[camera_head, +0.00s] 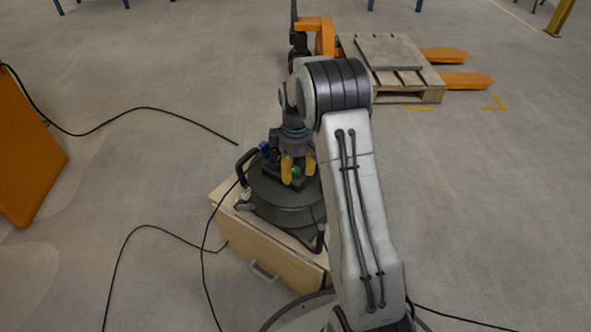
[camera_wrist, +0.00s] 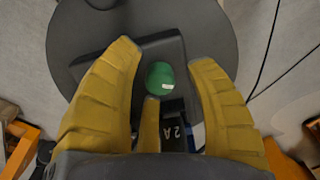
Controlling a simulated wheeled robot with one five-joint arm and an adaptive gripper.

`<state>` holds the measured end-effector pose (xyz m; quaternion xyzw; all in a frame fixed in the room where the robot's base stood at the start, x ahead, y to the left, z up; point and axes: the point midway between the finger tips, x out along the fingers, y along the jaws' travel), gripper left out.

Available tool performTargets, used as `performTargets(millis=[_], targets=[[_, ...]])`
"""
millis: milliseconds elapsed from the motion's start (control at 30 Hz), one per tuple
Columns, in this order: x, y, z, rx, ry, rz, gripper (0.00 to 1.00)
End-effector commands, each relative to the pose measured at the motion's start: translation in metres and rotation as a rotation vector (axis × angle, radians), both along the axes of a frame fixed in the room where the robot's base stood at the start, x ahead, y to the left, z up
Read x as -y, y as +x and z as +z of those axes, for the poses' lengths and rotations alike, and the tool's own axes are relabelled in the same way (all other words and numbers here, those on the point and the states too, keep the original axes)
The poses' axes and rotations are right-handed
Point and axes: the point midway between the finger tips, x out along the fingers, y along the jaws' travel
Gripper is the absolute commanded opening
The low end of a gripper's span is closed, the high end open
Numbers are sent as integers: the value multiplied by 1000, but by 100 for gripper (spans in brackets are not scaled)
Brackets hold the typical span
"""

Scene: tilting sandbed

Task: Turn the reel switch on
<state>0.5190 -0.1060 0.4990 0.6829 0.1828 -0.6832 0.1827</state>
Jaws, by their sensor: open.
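The reel (camera_head: 285,200) is a dark round cable reel with a black tube frame, standing on a wooden box. On top of it is a green switch (camera_head: 296,171), which shows in the wrist view as a green rounded button (camera_wrist: 160,76) with a small pale mark. My gripper (camera_head: 298,170) has yellow fingers and is over the reel, right by the switch. In the wrist view my gripper (camera_wrist: 160,75) is open, with the green switch between its fingers. I cannot tell whether any finger touches it. A black part marked "2A" (camera_wrist: 175,130) sits just below the switch.
The wooden box (camera_head: 250,240) has a grey handle on its front. Black cables (camera_head: 150,228) run over the floor at left. An orange panel (camera_head: 28,150) stands at far left. A pallet (camera_head: 400,82) on an orange pallet truck is behind. Floor at right is clear.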

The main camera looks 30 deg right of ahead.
Motion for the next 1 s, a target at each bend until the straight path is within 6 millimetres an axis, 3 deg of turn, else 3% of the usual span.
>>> performTargets(millis=[167, 767, 1000], targets=[[0, 0, 0, 0, 0, 0, 53], [0, 0, 0, 0, 0, 0, 0], [0, 0, 0, 0, 0, -7, 0]])
